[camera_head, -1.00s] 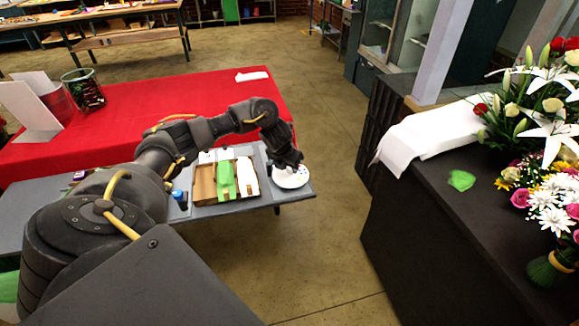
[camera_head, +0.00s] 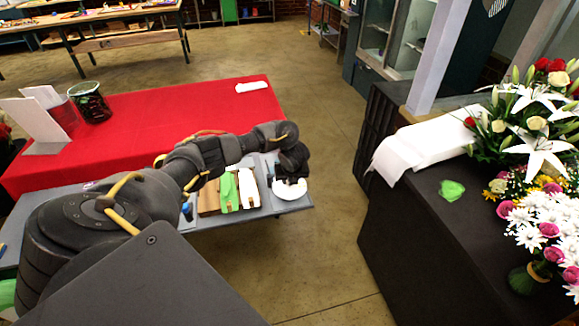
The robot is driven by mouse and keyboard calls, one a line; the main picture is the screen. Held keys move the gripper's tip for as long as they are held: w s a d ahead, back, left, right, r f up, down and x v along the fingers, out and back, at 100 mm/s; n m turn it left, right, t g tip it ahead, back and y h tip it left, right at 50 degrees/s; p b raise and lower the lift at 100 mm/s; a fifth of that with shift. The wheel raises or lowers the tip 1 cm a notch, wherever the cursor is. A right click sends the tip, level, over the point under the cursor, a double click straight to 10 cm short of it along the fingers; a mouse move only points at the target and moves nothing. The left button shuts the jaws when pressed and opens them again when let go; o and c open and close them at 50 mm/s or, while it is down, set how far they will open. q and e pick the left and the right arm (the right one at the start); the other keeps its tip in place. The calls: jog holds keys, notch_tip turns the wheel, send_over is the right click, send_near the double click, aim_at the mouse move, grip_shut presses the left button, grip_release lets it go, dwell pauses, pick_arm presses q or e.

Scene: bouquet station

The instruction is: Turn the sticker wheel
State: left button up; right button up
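The sticker wheel (camera_head: 290,193) is a white disc at the right end of a grey table. My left arm comes in from the left, and its dark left gripper (camera_head: 291,176) is over the wheel, covering its upper middle so that a white crescent shows. The fingers are too small and dark to tell whether they are open or shut, or whether they touch the wheel. My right gripper is not in view.
Brown, green and white items (camera_head: 229,193) sit left of the wheel, partly behind my arm. A red-covered table (camera_head: 170,115) lies beyond. A dark counter (camera_head: 420,230) with flowers (camera_head: 535,145) and a white cloth (camera_head: 425,145) stands right, across open floor.

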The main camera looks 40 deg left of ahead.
pick_arm(q)
jog(key=n+p, duration=0.2)
jog(key=n, duration=0.1)
jog(key=shift+w+d+r+g+y, duration=0.1)
jog(key=shift+r+g+y, duration=0.1)
jog(key=shift+g+y, duration=0.15)
jog(key=shift+f+n+g+p, duration=0.1)
jog(key=shift+n+g+p, duration=0.35)
jog(key=shift+n, duration=0.35)
jog(key=n, duration=0.2)
jog(key=shift+w+f+n+g, duration=0.1)
jog(key=shift+w+n+g, duration=0.05)
jog(key=shift+n+g, duration=0.2)
jog(key=shift+n+g+y, duration=0.25)
jog(key=shift+n+g, duration=0.4)
jog(key=shift+n, duration=0.7)
jog(key=shift+w, duration=0.1)
jog(key=o, duration=1)
